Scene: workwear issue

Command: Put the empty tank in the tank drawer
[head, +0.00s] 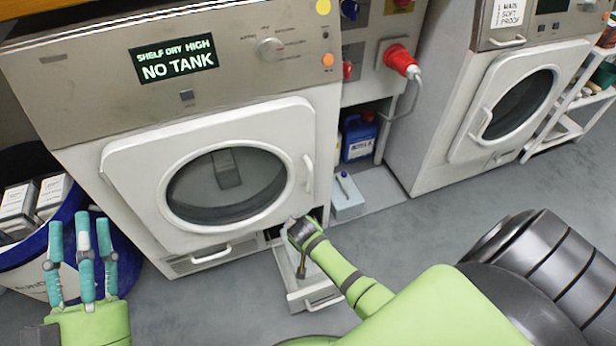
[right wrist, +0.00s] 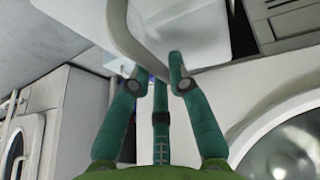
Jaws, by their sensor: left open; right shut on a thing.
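The white tank (right wrist: 205,35) fills the upper part of the right wrist view, with a curved pale handle between my fingers. My right gripper (right wrist: 160,75) is shut on that handle. In the head view my right gripper (head: 299,230) is above the back of the tank drawer, close to the dryer's lower right corner, and hides most of what it holds. The tank drawer (head: 325,298) is pulled out low at the front of the dryer (head: 75,112). My left gripper (head: 84,255) is open and empty at the far left.
The dryer's display (head: 174,59) reads "SHELF DRY HIGH NO TANK". A blue and white bin (head: 30,262) with boxes stands behind my left gripper. A pale blue box (head: 347,195) and a blue canister (head: 358,138) are right of the dryer.

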